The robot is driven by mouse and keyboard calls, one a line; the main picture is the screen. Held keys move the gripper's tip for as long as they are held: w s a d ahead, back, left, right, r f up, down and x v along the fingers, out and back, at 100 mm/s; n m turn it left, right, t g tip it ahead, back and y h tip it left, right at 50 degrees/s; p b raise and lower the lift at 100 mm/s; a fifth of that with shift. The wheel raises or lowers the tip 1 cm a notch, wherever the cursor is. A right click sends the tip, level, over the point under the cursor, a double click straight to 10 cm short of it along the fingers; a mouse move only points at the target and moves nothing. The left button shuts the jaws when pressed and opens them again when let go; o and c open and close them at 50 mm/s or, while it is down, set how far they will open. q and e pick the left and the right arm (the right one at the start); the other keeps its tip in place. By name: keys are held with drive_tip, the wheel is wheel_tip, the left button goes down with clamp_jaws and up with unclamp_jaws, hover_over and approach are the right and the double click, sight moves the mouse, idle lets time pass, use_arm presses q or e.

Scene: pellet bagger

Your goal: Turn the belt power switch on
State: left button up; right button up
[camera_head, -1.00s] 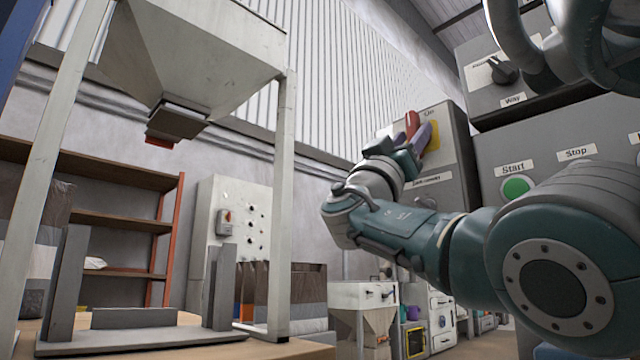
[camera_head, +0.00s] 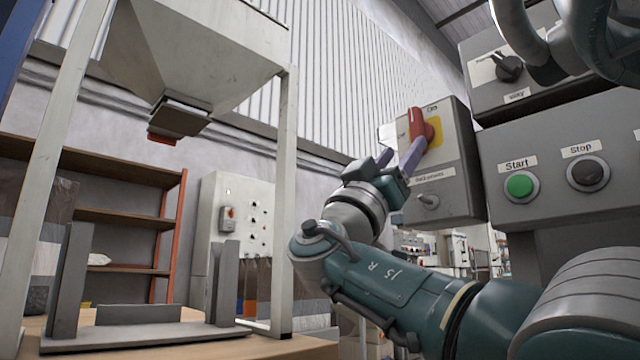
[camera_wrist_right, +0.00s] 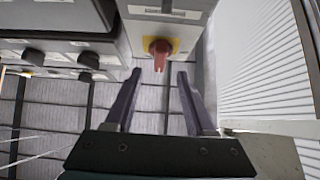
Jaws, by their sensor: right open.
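The red rotary switch handle (camera_head: 417,124) sits on a yellow plate (camera_head: 435,131) on the front of a grey box (camera_head: 455,165). The handle stands roughly upright. A small label above it seems to read "On"; the label below is too blurred to read surely. My right gripper (camera_head: 404,148) is open and empty, just below and in front of the handle, with its purple fingers pointing at the box. In the right wrist view, the handle (camera_wrist_right: 160,52) shows beyond and between the two fingertips (camera_wrist_right: 159,75), apart from them. My left gripper is not in view.
To the right, a control box has a green Start button (camera_head: 519,186) and a dark Stop button (camera_head: 588,173). A black selector knob (camera_head: 508,68) is above. A hopper frame (camera_head: 285,200) stands left.

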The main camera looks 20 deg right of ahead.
drive_tip(key=shift+s+a+f+g, duration=0.15)
drive_tip(key=shift+s+a+f, duration=0.05)
drive_tip(key=shift+a+f, duration=0.35)
drive_tip(key=shift+s+a+f+g, duration=0.15)
drive_tip(key=shift+s+a+f, duration=0.05)
drive_tip(key=shift+a+f, duration=0.3)
